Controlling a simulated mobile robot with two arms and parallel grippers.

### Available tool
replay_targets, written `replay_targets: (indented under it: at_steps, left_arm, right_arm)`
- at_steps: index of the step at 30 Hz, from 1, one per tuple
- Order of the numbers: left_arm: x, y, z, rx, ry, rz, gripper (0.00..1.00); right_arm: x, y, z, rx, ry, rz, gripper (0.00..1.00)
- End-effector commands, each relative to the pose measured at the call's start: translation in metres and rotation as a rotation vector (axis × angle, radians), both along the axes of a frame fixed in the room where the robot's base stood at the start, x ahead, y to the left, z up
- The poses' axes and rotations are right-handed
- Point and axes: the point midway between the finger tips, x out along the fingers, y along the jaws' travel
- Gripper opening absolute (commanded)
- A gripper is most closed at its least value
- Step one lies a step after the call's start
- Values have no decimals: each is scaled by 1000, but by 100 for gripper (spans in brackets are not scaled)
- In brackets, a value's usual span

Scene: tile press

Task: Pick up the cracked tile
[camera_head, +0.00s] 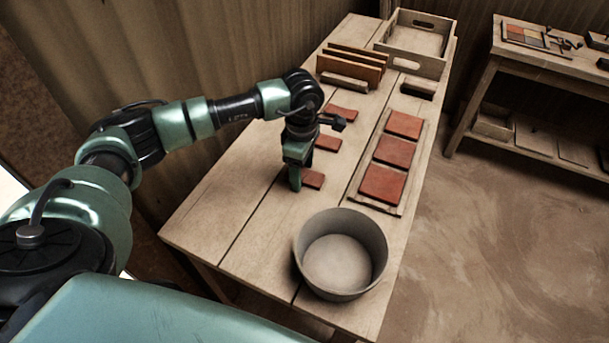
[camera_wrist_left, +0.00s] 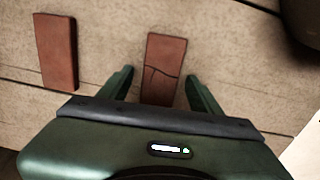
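The cracked tile (camera_wrist_left: 166,55) is a reddish-brown rectangle with dark crack lines across it, lying on the wooden table. In the head view it appears to be the loose tile (camera_head: 314,180) nearest the bowl, partly hidden by my gripper. My left gripper (camera_wrist_left: 159,73) is open, pointing down, with one finger on each side of the cracked tile's near part. Gaps show between fingers and tile. In the head view my left gripper (camera_head: 295,181) is low over the table at this tile. My right gripper is not in view.
An uncracked loose tile (camera_wrist_left: 57,50) lies to the left in the wrist view. A grey bowl (camera_head: 371,240) stands at the table's near end. A tray (camera_head: 371,201) holds three square tiles on the right. A wooden rack (camera_head: 343,72) and crate (camera_head: 421,68) stand farther back.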

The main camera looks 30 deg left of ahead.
Motion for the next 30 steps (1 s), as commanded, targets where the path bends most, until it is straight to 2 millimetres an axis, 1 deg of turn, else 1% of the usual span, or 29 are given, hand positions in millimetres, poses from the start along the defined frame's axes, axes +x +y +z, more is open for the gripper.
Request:
replay_targets:
  at_steps: [1,2,3,5,6,15,20,23,26,30]
  left_arm:
    - [0,0,0,0,0,0,48]
    - [0,0,0,0,0,0,39]
    - [0,0,0,0,0,0,28]
    - [0,0,0,0,0,0,12]
    - [0,0,0,0,0,0,0]
    - [0,0,2,0,-1,0,0]
    - [1,0,12,-1,-3,0,0]
    - [1,0,25,1,-4,1,0]
    - [2,0,45,0,-7,0,0]
    - [2,0,79,0,-7,0,0]
  right_arm:
    - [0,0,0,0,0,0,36]
    - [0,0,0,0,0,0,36]
    - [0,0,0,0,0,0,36]
    - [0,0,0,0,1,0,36]
    - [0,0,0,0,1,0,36]
    - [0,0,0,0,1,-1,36]
    - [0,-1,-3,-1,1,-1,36]
    - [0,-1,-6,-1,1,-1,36]
    - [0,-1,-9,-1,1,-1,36]
    - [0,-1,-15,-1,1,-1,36]
